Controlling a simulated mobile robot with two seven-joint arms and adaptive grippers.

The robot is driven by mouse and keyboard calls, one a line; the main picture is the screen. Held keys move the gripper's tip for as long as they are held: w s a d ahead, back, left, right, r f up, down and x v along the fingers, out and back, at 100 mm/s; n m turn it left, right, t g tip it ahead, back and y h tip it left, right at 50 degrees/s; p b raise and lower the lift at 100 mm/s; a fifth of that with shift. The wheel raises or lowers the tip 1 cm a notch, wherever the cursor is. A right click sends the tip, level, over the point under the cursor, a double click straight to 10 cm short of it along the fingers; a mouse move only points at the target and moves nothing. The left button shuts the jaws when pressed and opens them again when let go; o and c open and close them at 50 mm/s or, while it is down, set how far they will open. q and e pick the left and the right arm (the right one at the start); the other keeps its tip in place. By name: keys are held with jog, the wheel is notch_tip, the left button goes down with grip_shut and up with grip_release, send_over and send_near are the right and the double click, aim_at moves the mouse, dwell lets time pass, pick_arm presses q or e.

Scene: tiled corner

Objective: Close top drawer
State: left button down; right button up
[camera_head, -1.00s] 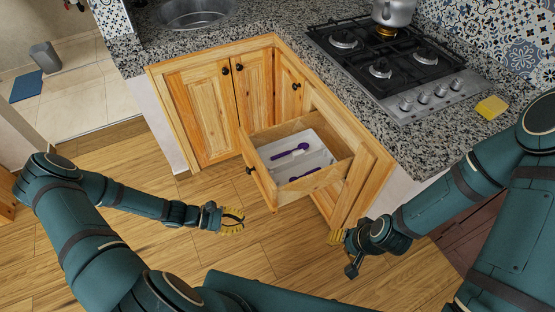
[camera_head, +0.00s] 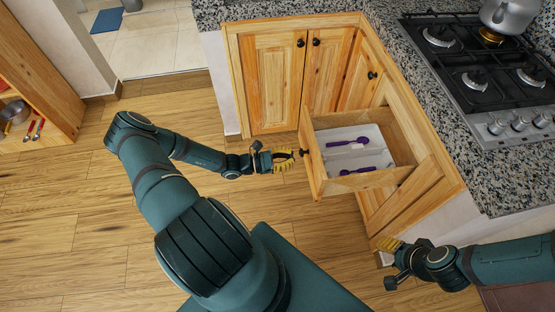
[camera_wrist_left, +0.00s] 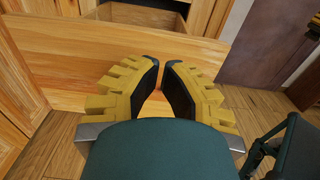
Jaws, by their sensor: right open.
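The top drawer (camera_head: 313,172) of the wooden corner cabinet stands pulled out, with its dark knob (camera_head: 304,152) on the front. My left gripper (camera_head: 292,159) is just left of the drawer front, near the knob; I cannot tell if they touch. In the left wrist view, the left fingers (camera_wrist_left: 161,68) point at the wooden drawer front (camera_wrist_left: 90,60), with a narrow gap between the tips and nothing visible in it. I cannot tell how far they are shut. My right gripper (camera_head: 385,246) is open and empty, low in front of the cabinet's right side.
A light tray (camera_head: 352,140) with purple-handled utensils lies in the drawer. Closed cabinet doors (camera_head: 272,85) stand behind it. A granite counter (camera_head: 440,130) with a gas stove (camera_head: 490,70) and kettle is above. The wooden floor (camera_head: 80,215) at left is clear.

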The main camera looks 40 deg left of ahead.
aim_at(314, 155)
pick_arm(q)
jog(key=b+x, duration=0.1)
jog(key=x, duration=0.5)
jog(key=shift+w+d, duration=0.2)
jog(key=shift+w, duration=0.1)
pick_arm(e)
jog(key=shift+w+f, duration=0.1)
jog(key=shift+f, duration=0.4)
